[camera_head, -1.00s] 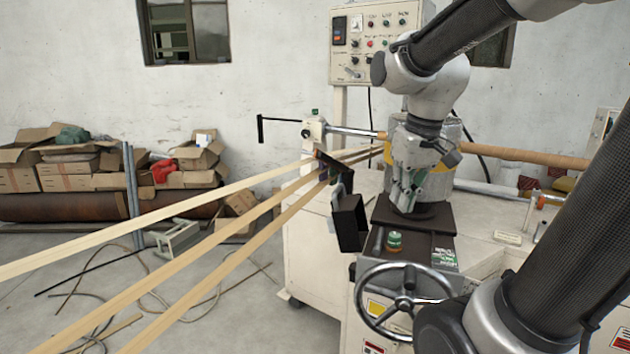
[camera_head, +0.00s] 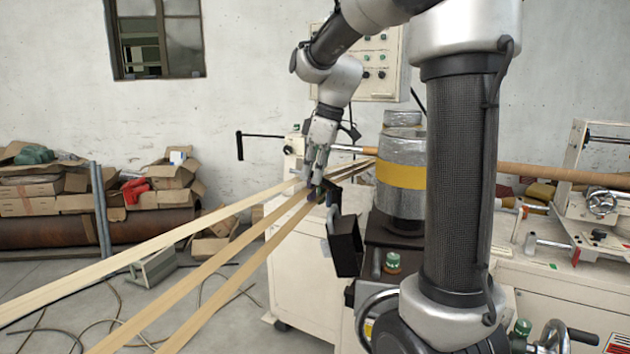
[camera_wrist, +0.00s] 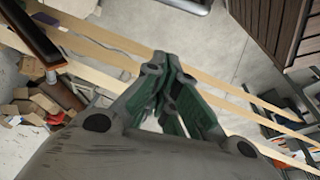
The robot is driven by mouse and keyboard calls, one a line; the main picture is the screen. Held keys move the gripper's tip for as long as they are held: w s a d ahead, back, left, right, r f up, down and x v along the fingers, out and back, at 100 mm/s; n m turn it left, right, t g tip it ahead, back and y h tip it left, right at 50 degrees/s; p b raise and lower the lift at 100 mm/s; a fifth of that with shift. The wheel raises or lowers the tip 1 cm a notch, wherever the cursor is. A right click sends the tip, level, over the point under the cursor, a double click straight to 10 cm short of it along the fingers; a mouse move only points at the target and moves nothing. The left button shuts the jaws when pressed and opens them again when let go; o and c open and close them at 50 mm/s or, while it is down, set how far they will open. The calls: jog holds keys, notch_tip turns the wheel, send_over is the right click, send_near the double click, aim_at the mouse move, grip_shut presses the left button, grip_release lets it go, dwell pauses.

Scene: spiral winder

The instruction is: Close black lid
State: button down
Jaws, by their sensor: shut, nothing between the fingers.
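My gripper (camera_head: 316,186) is shut and empty, its fingertips pointing down beside the wooden strips at the machine's left end. A dark, tilted flap (camera_head: 348,171), which may be the black lid, stands up just right of the fingertips. In the wrist view a long dark bar with an orange edge (camera_wrist: 34,38) lies upper left, apart from the gripper (camera_wrist: 160,62); it may be the same part. A black open-sided box (camera_head: 346,247) hangs below on the machine's front. I cannot tell whether the fingers touch the flap.
Pale wooden strips (camera_head: 196,278) run from the lower left to the machine, passing close under my gripper. A silver drum with a yellow band (camera_head: 400,176) stands to the right. A control panel (camera_head: 372,66) is behind. A black crank handle (camera_head: 240,146) sticks out left.

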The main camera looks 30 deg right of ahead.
notch_tip(320, 180, down, 8)
jog(key=s+d, duration=0.1)
jog(key=shift+s+d+r, duration=0.15)
jog(key=shift+d+r, duration=0.05)
dwell(0.5)
